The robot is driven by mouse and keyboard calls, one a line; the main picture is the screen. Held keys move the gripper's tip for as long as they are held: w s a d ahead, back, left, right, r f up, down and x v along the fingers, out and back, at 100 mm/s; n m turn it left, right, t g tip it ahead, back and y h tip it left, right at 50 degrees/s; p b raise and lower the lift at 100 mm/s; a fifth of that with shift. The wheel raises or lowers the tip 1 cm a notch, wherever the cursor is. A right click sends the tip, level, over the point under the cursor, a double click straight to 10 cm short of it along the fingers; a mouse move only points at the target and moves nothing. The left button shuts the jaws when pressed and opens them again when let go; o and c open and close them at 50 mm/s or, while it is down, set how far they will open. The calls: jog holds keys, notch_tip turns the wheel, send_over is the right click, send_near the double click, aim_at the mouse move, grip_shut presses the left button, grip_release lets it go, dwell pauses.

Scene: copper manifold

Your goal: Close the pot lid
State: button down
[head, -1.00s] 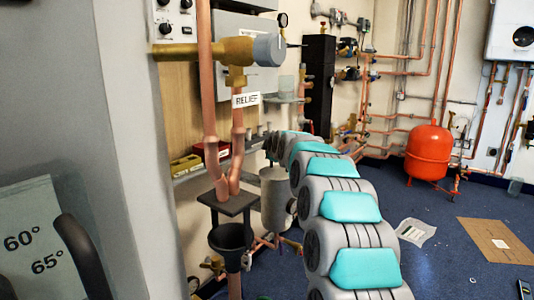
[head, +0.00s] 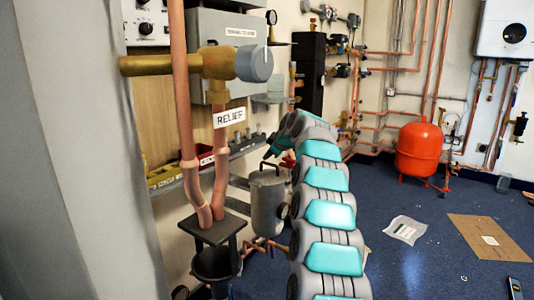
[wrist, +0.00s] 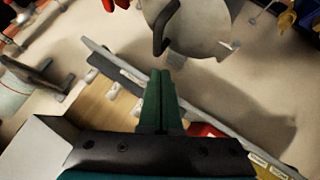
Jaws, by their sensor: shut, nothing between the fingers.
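The pot (head: 269,208) is a grey metal cylinder beside the copper pipes in the head view. Its grey lid (head: 266,178) lies across its top and has a dark arched handle (head: 264,164). In the wrist view the round lid (wrist: 205,28) is at the top, with its black handle (wrist: 158,28) at the left of it. I cannot tell whether the lid sits fully flat. My gripper (wrist: 161,72) is shut and empty, its green fingers together just short of the lid in the picture. In the head view my gripper (head: 270,153) is just above the handle, partly hidden by my wrist.
A shelf (head: 175,180) with small trays runs along the wall left of the pot. Copper pipes and a black funnel (head: 216,265) stand in front left. A red tank (head: 420,150) stands behind on the right. Blue floor is open at the right, with papers and cardboard (head: 488,238).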

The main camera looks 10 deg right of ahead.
aim_at(273, 165)
jog(key=shift+w+d+f+g, duration=0.15)
jog(key=shift+w+d+g, duration=0.15)
jog(key=shift+d+g, duration=0.1)
jog(key=shift+w+d+f+p, duration=0.15)
jog(key=shift+w+f+p, duration=0.05)
jog(key=shift+f+p, duration=0.1)
jog(key=shift+w+d+f, duration=0.6)
jog(key=shift+f, duration=0.1)
dwell(0.5)
